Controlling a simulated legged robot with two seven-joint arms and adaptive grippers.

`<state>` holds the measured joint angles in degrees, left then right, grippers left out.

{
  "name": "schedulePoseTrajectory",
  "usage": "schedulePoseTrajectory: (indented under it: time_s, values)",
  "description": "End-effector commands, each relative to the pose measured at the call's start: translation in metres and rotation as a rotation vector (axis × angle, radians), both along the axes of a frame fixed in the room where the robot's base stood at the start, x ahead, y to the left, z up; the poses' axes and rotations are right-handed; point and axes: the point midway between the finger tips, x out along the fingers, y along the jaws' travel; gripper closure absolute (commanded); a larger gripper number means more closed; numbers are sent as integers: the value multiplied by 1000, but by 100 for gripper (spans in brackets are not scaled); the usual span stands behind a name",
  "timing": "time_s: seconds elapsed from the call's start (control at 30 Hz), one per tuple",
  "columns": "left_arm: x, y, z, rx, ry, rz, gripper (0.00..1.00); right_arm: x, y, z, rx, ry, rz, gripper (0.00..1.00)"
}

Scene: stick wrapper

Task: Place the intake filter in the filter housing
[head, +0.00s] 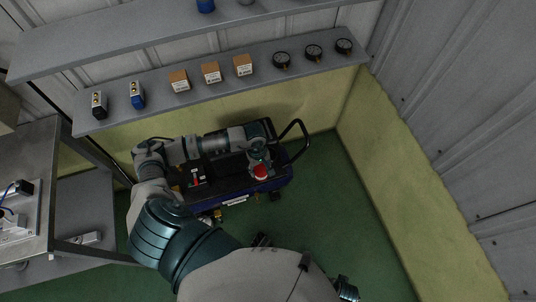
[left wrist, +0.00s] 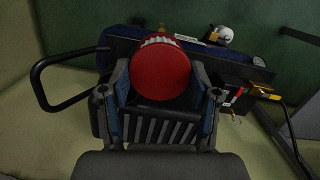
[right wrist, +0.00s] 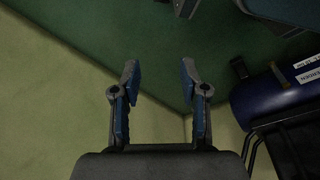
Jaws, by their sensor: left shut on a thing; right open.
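The intake filter shows as a round red cap with a pale ribbed edge; in the left wrist view the filter (left wrist: 160,72) sits between the fingers of my left gripper (left wrist: 160,100). In the head view the red filter (head: 261,172) is over the front right part of the dark blue compressor (head: 235,200), with my left gripper (head: 258,158) shut on it. I cannot tell whether it touches the compressor. The filter housing is not clearly visible; filter and gripper may cover it. My right gripper (right wrist: 160,85) is open and empty, above the floor beside the wall.
The compressor has a black handle (head: 300,135) on its right. A metal workbench (head: 35,180) stands at left. The green floor (head: 340,200) right of the compressor is clear up to the wall.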

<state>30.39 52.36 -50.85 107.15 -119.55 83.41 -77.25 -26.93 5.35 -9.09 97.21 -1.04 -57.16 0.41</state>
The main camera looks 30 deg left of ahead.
Motion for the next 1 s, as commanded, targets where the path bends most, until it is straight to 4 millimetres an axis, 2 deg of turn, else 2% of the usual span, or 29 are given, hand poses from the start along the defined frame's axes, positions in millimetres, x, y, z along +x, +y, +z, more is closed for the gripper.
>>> schedulePoseTrajectory:
  time_s: [0.03,0.1,0.3,0.43,0.57,0.67,0.73,1.0]
  values:
    - [-11,13,-11,8,6,162,73,2,0,4,1,-2,-1,56]
    - [-20,29,-18,12,4,413,73,7,-1,15,3,-5,-2,56]
    - [-39,63,-26,5,-1,1005,73,16,-3,43,6,-12,-4,56]
    - [-46,76,-25,-10,-2,1242,73,18,-3,55,6,-15,-5,56]
    - [-46,80,-24,-22,-1,1359,73,19,-3,62,6,-16,-6,56]
    - [-35,78,-24,-31,-2,1391,73,20,-3,66,6,-17,-7,56]
    - [-19,72,-26,-34,0,1394,73,20,-3,70,6,-18,-7,56]
    - [56,50,-34,-32,2,1392,73,21,-4,90,6,-25,-10,56]
